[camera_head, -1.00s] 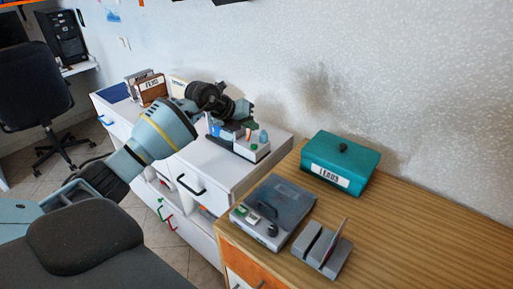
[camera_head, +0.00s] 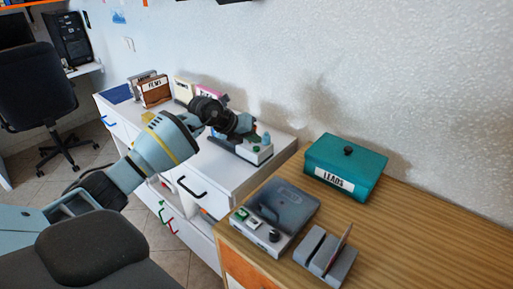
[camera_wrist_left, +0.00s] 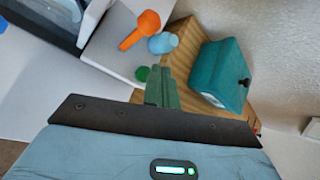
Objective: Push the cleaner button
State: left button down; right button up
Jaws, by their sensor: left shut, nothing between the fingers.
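A small white device (camera_head: 258,155), which I take for the cleaner, stands at the front right of the white cabinet's top. The wrist view shows its white top (camera_wrist_left: 112,52), a round green button (camera_wrist_left: 142,74), an orange piece (camera_wrist_left: 140,30) and a blue piece (camera_wrist_left: 163,43). My left gripper (camera_head: 247,126) is over this device, partly hiding it. In the wrist view its green fingers (camera_wrist_left: 160,74) are shut and empty, with the tips close beside the button. I cannot tell whether they touch it. My right gripper is in neither view.
A wooden desk (camera_head: 425,235) adjoins the cabinet (camera_head: 212,168). It carries a teal "LEADS" box (camera_head: 345,165), a grey device with a dark lid (camera_head: 276,215) and a grey slotted holder (camera_head: 325,258). Labelled boxes, including "FILMS" (camera_head: 154,92), stand at the cabinet's back. The wall is close behind.

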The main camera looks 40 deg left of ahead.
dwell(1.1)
pick_arm(q)
jog(key=shift+f, duration=0.15)
jog(key=shift+f, duration=0.3)
dwell(0.4)
